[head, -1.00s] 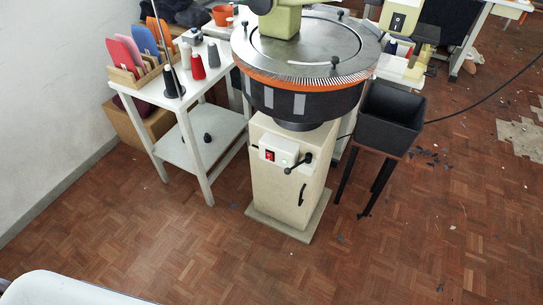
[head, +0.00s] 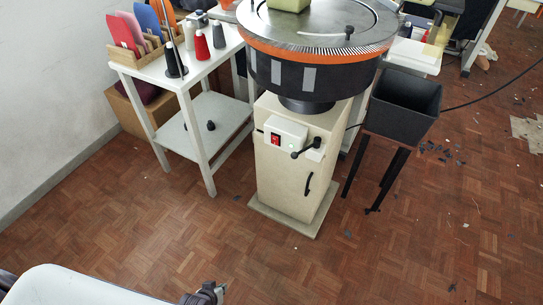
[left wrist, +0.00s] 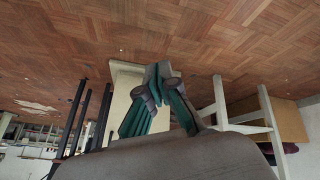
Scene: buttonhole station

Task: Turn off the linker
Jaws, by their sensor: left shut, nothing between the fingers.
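The linker is a round black machine (head: 345,80) with an orange ring and a toothed rim, on a cream pedestal (head: 283,180). A pale box (head: 287,133) on the pedestal's front carries a red rocker switch (head: 275,139) and a small green light (head: 293,149). My left gripper (head: 218,288) shows at the bottom edge of the head view, low and well short of the pedestal. In the left wrist view its teal-padded fingers (left wrist: 158,72) are shut and empty, with the pedestal behind them, upside down. The right gripper is not in view.
A black lever (head: 307,148) juts out beside the switch box. A black bin (head: 403,104) on a stand is right of the pedestal. A white table (head: 142,73) with yarn cones stands at the left. Parquet floor in front is clear.

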